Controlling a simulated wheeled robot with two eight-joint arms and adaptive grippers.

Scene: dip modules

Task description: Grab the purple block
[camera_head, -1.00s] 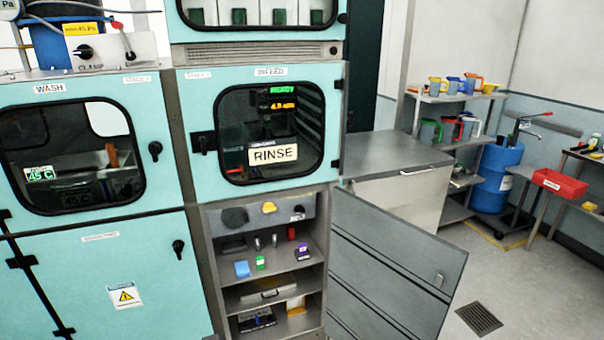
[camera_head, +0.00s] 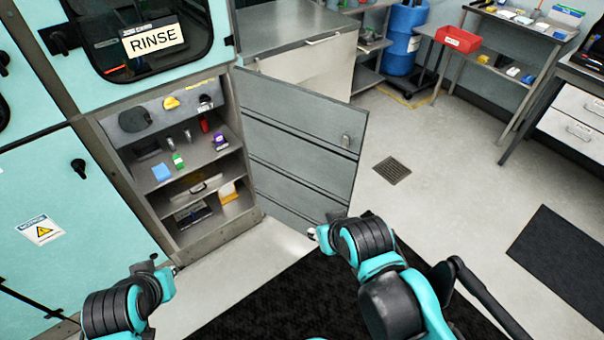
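The purple block (camera_head: 221,142) is small and sits at the right end of the upper shelf in the open cabinet, below the RINSE window. A green block (camera_head: 178,160) and a blue block (camera_head: 161,172) sit to its left on the same shelf. My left gripper (camera_head: 174,268) is low in front of the cabinet, apart from the blocks. My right gripper (camera_head: 312,233) is near the bottom of the open cabinet door, also apart from the block. Both are mostly hidden by my arm links, so their finger state does not show clearly.
The grey cabinet door (camera_head: 305,140) stands open to the right. A lower shelf holds a dark item (camera_head: 193,214) and a yellowish item (camera_head: 228,192). A dark mat (camera_head: 290,285) lies on the floor. The floor around the drain (camera_head: 392,170) is clear.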

